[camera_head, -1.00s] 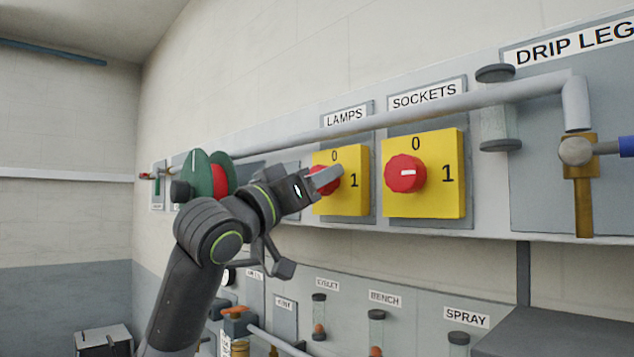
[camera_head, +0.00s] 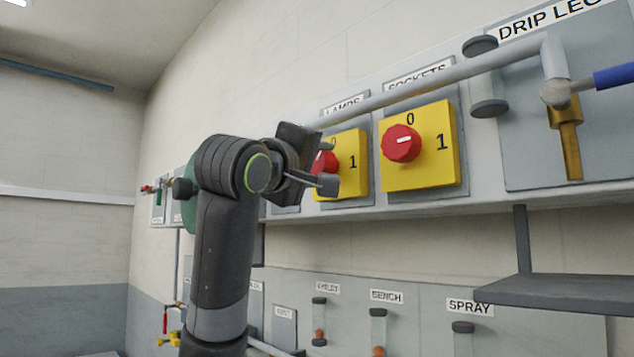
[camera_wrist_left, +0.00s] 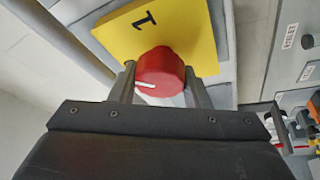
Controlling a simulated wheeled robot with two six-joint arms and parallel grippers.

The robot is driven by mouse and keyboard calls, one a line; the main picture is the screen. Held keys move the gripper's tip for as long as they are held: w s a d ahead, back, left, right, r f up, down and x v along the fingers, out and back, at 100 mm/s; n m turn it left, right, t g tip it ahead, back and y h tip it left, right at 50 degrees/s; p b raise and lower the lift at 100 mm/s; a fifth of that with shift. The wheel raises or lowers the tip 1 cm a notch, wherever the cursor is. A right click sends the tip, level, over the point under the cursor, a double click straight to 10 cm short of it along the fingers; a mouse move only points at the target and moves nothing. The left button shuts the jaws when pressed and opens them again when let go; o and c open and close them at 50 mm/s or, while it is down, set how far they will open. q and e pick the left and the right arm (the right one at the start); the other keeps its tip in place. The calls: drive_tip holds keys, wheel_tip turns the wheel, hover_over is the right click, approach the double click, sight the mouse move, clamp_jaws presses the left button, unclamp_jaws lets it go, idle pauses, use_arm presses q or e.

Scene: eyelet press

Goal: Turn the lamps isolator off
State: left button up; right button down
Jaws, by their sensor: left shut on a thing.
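The lamps isolator is a yellow plate (camera_head: 352,170) on the wall panel, with a red knob (camera_head: 324,162) and a "1" at its right. Its LAMPS label is partly hidden by the pipe. My left gripper (camera_head: 316,168) is at the knob and covers part of it. In the left wrist view, the fingers (camera_wrist_left: 160,88) are shut on either side of the red knob (camera_wrist_left: 162,70). The knob's white line lies at its left there, while the "1" is above the knob; the "0" is not visible in that view. My right gripper is not in view.
The sockets isolator (camera_head: 420,145), with a similar red knob, is just right of the lamps one. A grey pipe (camera_head: 440,77) runs across above both. A grey shelf (camera_head: 560,292) juts out at the lower right.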

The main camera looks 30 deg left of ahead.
use_arm(q)
drive_tip(key=n+g+y+b, duration=0.1)
drive_tip(key=n+b, duration=0.2)
drive_tip(key=n, duration=0.2)
drive_tip(key=shift+f+b, duration=0.15)
drive_tip(key=shift+b, duration=0.15)
drive_tip(key=shift+n+g+b, duration=0.8)
drive_tip(key=shift+n+b, duration=0.15)
drive_tip(key=shift+n, duration=0.55)
drive_tip(key=o, duration=1)
drive_tip(key=shift+c, duration=0.2)
drive_tip(key=shift+s, duration=0.15)
